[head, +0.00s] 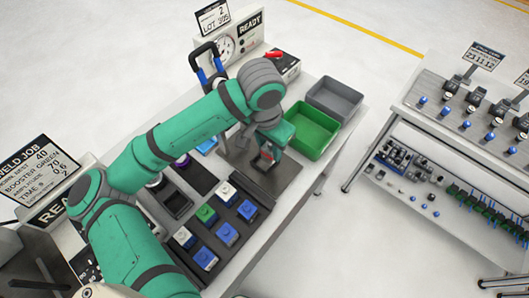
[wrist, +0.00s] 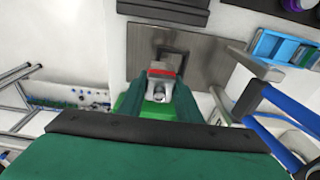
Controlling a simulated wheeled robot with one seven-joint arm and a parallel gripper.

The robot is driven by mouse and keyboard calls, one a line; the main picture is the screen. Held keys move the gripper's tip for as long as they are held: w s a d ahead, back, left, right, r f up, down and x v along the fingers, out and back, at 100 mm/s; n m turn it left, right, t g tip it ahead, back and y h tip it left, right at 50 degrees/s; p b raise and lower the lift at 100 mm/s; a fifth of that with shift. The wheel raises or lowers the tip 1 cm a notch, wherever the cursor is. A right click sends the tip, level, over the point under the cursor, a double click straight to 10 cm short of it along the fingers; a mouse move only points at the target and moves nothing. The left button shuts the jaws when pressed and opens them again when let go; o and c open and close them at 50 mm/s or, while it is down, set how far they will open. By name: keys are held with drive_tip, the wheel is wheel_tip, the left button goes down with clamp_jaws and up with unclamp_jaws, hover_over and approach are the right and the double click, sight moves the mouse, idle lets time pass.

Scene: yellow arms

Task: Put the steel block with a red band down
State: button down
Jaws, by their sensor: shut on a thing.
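My gripper (head: 267,155) is over the grey metal plate (head: 233,157) on the bench. In the wrist view, my gripper (wrist: 160,100) is shut on the steel block with a red band (wrist: 160,82), which sits between the two green fingers. The red band faces up in that view, and a small red part shows between the fingers in the head view. A dark square frame (wrist: 173,53) lies on the plate, just beyond the block in the wrist view. I cannot tell whether the block touches the plate or hangs above it.
A green bin (head: 308,122) and a grey bin (head: 337,92) stand right of the plate. A dark rack (head: 178,204) with white, green and blue blocks lies in front. A second parts bench (head: 428,110) is at right.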

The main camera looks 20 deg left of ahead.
drive_tip(key=shift+w+a+f, duration=0.3)
drive_tip(key=shift+a+f, duration=0.15)
drive_tip(key=shift+f, duration=0.15)
drive_tip(key=shift+w+a+f, duration=0.25)
drive_tip(key=shift+a+f, duration=0.15)
drive_tip(key=shift+f, duration=0.2)
drive_tip(key=shift+w+a+f, duration=0.1)
drive_tip(key=shift+f, duration=1.55)
drive_tip(key=shift+f, duration=0.2)
drive_tip(key=c, duration=1.3)
unclamp_jaws()
drive_tip(key=r, duration=0.4)
drive_tip(key=s+r, duration=0.1)
drive_tip(key=r, duration=0.7)
drive_tip(key=shift+s+a+r, duration=0.15)
drive_tip(key=shift+s+a, duration=0.1)
